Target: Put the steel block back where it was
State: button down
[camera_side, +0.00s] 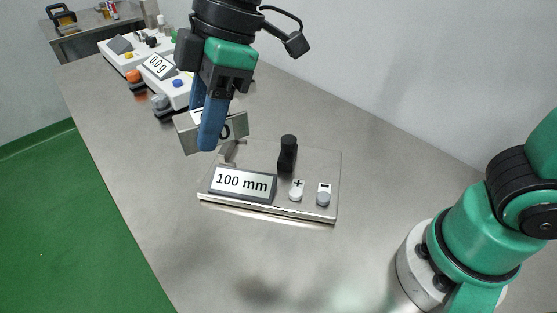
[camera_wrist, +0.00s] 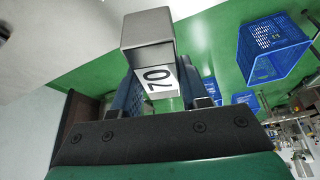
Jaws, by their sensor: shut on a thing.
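My gripper (camera_side: 206,122) is shut on a steel block (camera_side: 187,136), with its blue fingers on either side of it. The block appears above the back left corner of a steel measuring device (camera_side: 318,167) that has a "100 mm" display; I cannot tell whether they touch. A finger hides the block's middle in the side view.
The device carries a black post (camera_side: 288,153) and plus and minus buttons. Behind it stands a white scale (camera_side: 175,92) reading "0.0 g", with other gear farther back. The bench's front and right middle are clear. The wrist view shows blue crates (camera_wrist: 268,48) on the green floor.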

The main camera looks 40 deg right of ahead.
jog(key=s+a+f+n+g, duration=0.1)
jog(key=s+a+n, duration=0.15)
jog(key=s, duration=0.25)
send_over(234, 280)
jog(key=d, duration=0.1)
jog(key=shift+n, duration=0.25)
jog(key=f, duration=1.4)
jog(key=shift+d+f, duration=0.2)
jog(key=shift+f, duration=2.7)
jog(key=shift+f, duration=0.1)
jog(key=shift+c, duration=2.2)
grip_release()
